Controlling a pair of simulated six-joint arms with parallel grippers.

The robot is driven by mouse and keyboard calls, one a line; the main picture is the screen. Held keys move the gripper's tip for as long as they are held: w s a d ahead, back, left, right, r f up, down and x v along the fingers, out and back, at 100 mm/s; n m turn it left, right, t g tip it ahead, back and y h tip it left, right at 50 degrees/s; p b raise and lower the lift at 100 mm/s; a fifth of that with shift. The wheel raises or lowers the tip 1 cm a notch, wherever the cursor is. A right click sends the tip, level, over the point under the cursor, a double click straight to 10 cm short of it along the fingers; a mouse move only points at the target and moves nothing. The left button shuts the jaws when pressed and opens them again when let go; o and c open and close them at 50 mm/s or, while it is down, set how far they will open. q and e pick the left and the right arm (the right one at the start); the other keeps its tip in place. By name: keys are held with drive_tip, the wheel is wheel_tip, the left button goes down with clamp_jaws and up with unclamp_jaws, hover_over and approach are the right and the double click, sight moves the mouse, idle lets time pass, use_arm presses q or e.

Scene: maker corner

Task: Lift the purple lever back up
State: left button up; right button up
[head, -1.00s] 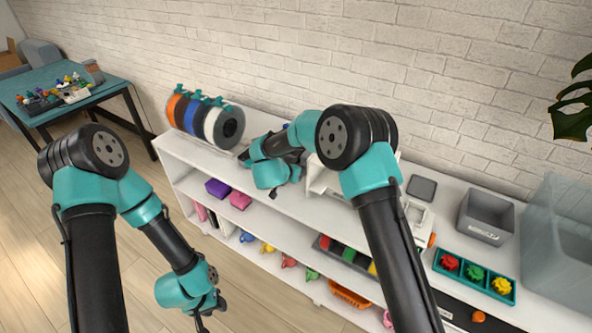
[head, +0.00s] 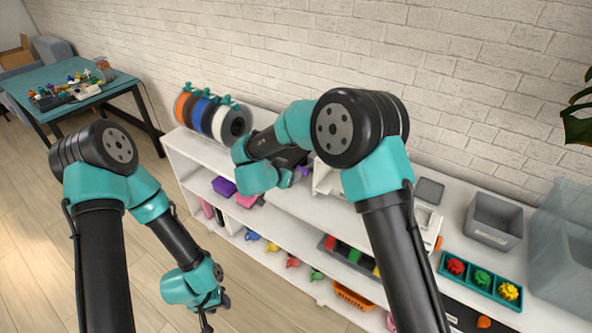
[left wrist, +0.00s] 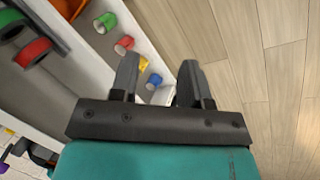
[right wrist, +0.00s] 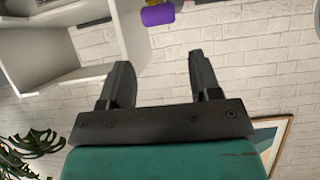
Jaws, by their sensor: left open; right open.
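The purple lever (right wrist: 157,15) shows in the right wrist view as a short purple cylinder near the top edge, beyond the fingertips and apart from them. In the head view a small bit of purple (head: 304,171) shows just right of my right wrist; most of it is hidden by my arm. My right gripper (right wrist: 162,62) is open and empty, with the white wall behind it. In the head view its fingers are mostly hidden behind my right wrist. My left gripper (left wrist: 158,70) is open and empty, low in front of the shelf; it also shows in the head view (head: 207,318).
Filament spools (head: 210,118) stand on the white shelf top left of my right wrist. A grey bin (head: 494,222) and a teal tray (head: 447,277) with coloured pieces stand at the right. Small coloured cups (left wrist: 124,45) sit on the lower shelf near my left gripper.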

drive_tip(key=v, duration=0.7)
